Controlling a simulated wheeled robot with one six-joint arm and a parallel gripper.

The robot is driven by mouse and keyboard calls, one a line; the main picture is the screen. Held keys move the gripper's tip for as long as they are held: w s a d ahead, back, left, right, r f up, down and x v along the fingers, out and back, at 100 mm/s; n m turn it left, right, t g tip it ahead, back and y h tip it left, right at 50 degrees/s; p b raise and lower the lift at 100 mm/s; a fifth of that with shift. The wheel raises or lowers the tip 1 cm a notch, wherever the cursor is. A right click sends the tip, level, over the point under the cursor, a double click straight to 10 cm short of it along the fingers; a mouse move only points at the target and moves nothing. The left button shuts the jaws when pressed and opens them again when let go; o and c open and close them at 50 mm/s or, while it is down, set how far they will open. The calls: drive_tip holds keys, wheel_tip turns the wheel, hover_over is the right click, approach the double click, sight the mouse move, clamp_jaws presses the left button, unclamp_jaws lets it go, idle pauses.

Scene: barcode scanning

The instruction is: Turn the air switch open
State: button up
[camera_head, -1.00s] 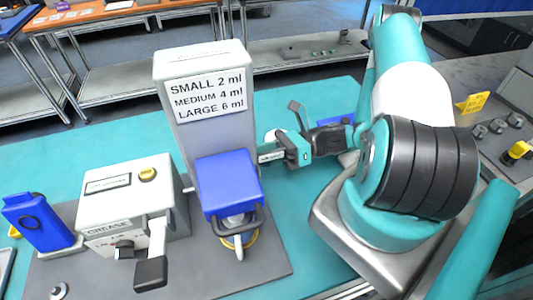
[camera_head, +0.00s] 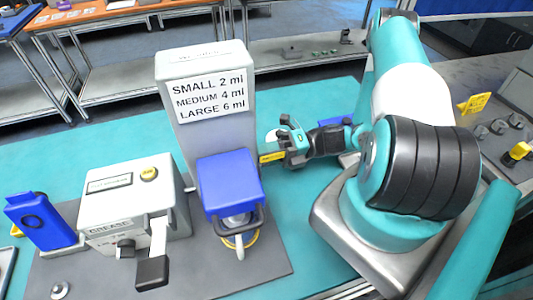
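My gripper (camera_head: 283,152) is at the right side of the tall grey dispenser (camera_head: 205,140), behind its blue front part. A small yellow piece (camera_head: 271,157) shows between the gripper and the dispenser. I cannot tell whether it belongs to the gripper or to a switch. No air switch can be clearly made out; the spot at the gripper's tip is small and partly covered. Whether the fingers are open or shut, or touch anything, does not show.
A grey grease box (camera_head: 130,205) with a yellow button and a black-ended lever stands left of the dispenser. A blue device (camera_head: 40,222) stands farther left. The teal table top (camera_head: 95,150) behind them is clear. A yellow sign (camera_head: 473,103) stands at the right.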

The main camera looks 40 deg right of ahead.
drive_tip(key=shift+f+m, duration=0.15)
drive_tip(key=shift+m, duration=1.35)
drive_tip(key=o, duration=0.6)
drive_tip(key=shift+d, duration=0.15)
drive_tip(key=b+v, duration=0.4)
drive_tip(key=v, duration=0.8)
drive_tip(key=shift+w, duration=0.1)
